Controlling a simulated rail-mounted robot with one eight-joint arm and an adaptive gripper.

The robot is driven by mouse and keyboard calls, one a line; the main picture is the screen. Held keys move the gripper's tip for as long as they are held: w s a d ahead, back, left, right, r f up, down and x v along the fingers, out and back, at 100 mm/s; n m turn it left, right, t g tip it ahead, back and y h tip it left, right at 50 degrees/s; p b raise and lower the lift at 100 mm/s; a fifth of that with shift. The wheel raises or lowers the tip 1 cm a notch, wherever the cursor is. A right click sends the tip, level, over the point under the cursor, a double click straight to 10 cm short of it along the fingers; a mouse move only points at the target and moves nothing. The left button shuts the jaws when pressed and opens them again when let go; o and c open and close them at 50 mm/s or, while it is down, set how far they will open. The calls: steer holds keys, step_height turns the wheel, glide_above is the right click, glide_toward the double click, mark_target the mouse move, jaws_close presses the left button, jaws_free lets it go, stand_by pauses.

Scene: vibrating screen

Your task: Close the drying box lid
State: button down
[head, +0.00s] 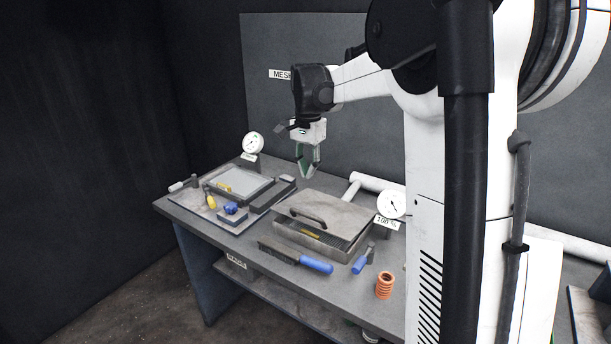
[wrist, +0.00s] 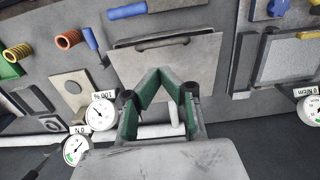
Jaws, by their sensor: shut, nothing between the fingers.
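The drying box (head: 296,237) is a grey metal box on the bench. Its flat grey lid (head: 338,213), with a dark bar handle (head: 307,216), sits tilted over it. In the wrist view my gripper (wrist: 158,72) overlaps the lid (wrist: 192,56) and points toward the handle (wrist: 163,43). Contact with the lid is not visible.
A brush with a blue handle (head: 316,265), a blue-handled tool (head: 361,263) and an orange spring (head: 384,285) lie in front and right. A dial gauge (head: 392,204) stands right of the box. A framed screen (head: 240,185) and another gauge (head: 253,143) are at left.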

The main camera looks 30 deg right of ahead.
step_height(320, 180, down, 12)
steer(key=shift+p, duration=0.5)
steer(key=shift+f, duration=0.1)
